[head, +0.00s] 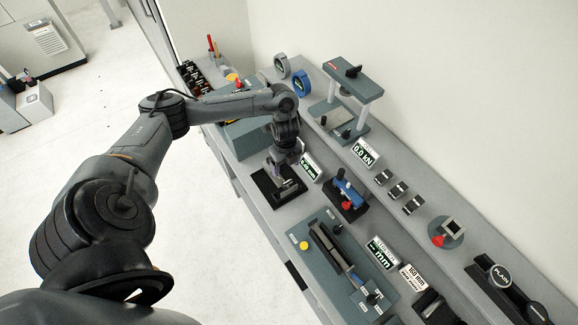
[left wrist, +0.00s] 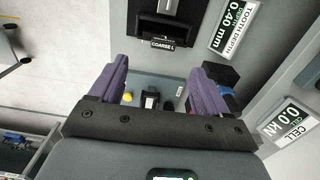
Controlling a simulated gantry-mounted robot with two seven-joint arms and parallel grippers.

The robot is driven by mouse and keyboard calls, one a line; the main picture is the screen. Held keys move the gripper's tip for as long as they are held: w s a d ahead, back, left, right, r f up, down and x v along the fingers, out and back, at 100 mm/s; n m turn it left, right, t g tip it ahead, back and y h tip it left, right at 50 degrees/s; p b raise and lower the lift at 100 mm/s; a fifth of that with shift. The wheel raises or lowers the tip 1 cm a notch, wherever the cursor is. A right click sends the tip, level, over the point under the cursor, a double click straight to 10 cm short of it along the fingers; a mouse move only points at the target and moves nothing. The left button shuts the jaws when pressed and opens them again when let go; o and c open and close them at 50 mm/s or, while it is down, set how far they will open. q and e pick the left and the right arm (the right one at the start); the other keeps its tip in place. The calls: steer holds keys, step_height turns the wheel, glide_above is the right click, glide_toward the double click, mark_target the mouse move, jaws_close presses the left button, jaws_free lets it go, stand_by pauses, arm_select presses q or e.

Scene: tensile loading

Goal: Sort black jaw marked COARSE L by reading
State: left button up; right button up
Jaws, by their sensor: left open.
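A black jaw (left wrist: 160,30) lies at the top of the left wrist view, with a small plate reading COARSE L at its near edge. It is on a dark pad (head: 262,182) on the bench. A sign (left wrist: 232,27) beside it reads TOOTH DEPTH 0.40 mm; the sign also shows in the head view (head: 311,167). My left gripper (head: 279,166) is over the pad. Its purple fingers (left wrist: 158,68) are open, with nothing between them, and the jaw shows beyond their tips. In the head view the gripper partly hides the jaw. My right gripper is not in view.
A blue device (head: 350,192) with a red knob stands right of the pad. A grey fixture plate (head: 318,262) is nearer. A CELL sign (head: 366,152) reads 0.0 kN. Several small dark blocks (head: 398,190) lie on the back ledge. A holder marked PLAIN (head: 500,276) is at right.

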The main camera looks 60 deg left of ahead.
mark_target(288, 181)
arm_select(q)
steer(key=shift+w+d+f, duration=0.1)
steer(key=shift+w+f, duration=0.05)
steer(key=shift+f, duration=2.5)
steer(key=shift+w+d+f, duration=0.1)
steer(key=shift+w+f, duration=0.05)
steer(key=shift+f, duration=2.45)
jaws_close()
steer(key=shift+a+p, duration=0.25)
steer(key=shift+p, duration=0.05)
jaws_free()
steer(key=shift+r, duration=0.15)
